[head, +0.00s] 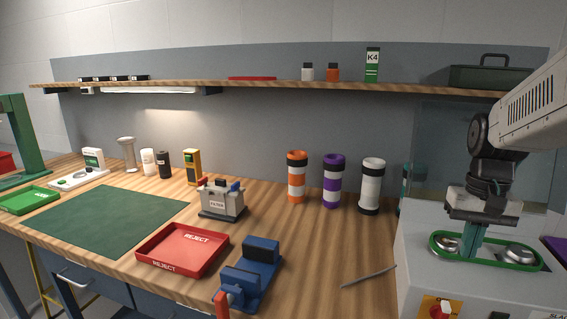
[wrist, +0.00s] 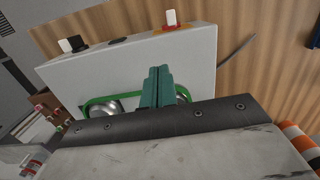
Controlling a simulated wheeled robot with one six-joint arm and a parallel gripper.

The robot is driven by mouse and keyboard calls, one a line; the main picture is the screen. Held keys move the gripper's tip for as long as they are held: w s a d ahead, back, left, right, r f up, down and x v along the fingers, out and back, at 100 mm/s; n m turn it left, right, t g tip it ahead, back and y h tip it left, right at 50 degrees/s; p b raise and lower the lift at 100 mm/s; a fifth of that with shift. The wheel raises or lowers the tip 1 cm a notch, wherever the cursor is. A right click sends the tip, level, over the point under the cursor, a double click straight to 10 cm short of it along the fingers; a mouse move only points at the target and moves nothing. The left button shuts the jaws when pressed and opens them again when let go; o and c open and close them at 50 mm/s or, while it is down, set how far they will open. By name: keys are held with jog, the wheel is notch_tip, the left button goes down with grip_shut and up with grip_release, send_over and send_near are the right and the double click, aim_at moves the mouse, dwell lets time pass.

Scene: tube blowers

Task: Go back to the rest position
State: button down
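My gripper (head: 472,248) is at the right in the head view, pointing down over a grey box-shaped machine (head: 420,250). Its two teal fingers lie side by side in the wrist view (wrist: 157,78), closed together, with nothing seen between them. The holder also shows in the wrist view (wrist: 88,102), partly hidden by my gripper.
A clear panel (head: 430,130) stands behind the machine. White (head: 371,188), purple (head: 333,182) and orange (head: 297,178) banded cylinders stand to its left. A wooden shelf (head: 220,86) runs above. A red reject tray (head: 183,248) and blue fixture (head: 262,250) lie farther left.

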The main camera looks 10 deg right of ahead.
jog(key=s+a+n+t, duration=0.1)
jog(key=s+a+n, duration=0.2)
jog(key=a, duration=0.6)
jog(key=s+a+r+n+t, duration=0.1)
jog(key=s+a+n, duration=0.2)
jog(key=a, duration=0.6)
jog(key=shift+s+a+r, duration=0.15)
jog(key=shift+s+a, duration=0.2)
jog(key=shift+s, duration=0.85)
